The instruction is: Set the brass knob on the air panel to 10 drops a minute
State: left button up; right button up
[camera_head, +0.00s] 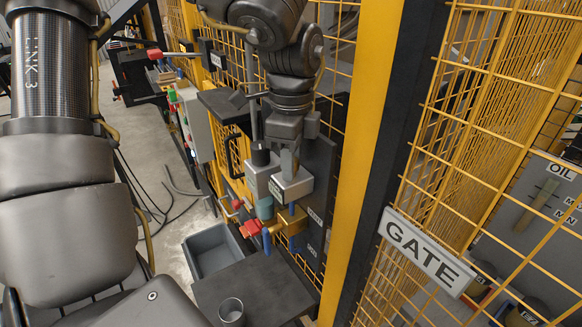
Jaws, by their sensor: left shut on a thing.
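My left gripper (289,160) comes down from the top centre, over the air panel (318,170). Its fingertips are closed at the top of the right one of two silver blocks (293,187) on the panel. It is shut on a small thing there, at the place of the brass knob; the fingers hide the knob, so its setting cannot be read. A black cap (260,156) stands on the left silver block (262,178). A teal bowl (264,208) and a brass-coloured part (292,219) are below the blocks. My right gripper is not in view.
Red-handled valves (250,228) and a blue part (266,241) sit low beside the panel. A grey bin (210,250) and a dark table (262,290) with a metal cup (231,311) are below. A yellow post (365,130) and mesh gate with a GATE sign (428,252) stand right.

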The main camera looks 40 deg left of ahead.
pick_arm(q)
jog(key=m+b, duration=0.1)
jog(key=m, duration=0.2)
jog(key=shift+f+m, duration=0.1)
jog(key=shift+m, duration=0.3)
jog(key=m, duration=0.3)
jog(key=shift+m+b, duration=0.3)
jog(key=m, duration=0.4)
jog(key=shift+m, duration=0.3)
jog(key=m, duration=0.5)
jog(key=shift+p, duration=0.35)
jog(key=shift+m, duration=0.3)
jog(key=o, duration=1)
